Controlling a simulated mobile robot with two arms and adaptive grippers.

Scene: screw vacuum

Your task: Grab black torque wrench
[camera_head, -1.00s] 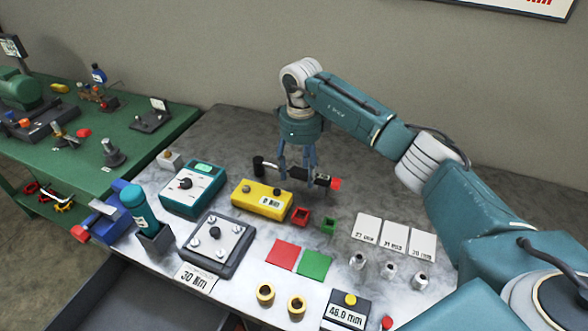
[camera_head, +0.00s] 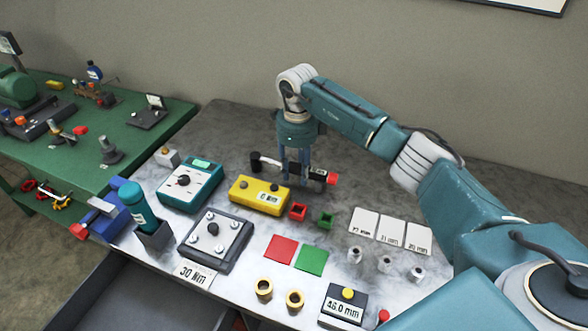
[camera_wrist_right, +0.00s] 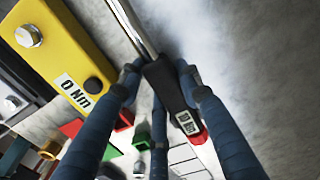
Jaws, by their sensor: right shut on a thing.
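The black torque wrench (camera_head: 318,174) has a red end and a dark head. In the right wrist view, the fingers (camera_wrist_right: 157,72) are shut on the black handle of the wrench (camera_wrist_right: 166,84), with the silver shaft running up and the red end below right. I cannot tell whether the wrench touches the table. My left gripper is not in view.
Red (camera_head: 298,212) and green (camera_head: 325,220) small boxes stand just in front of the wrench. A teal meter (camera_head: 190,186), a grey bolt plate (camera_head: 214,240) and white cards (camera_head: 391,232) stand around. The grey table behind the wrench is clear.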

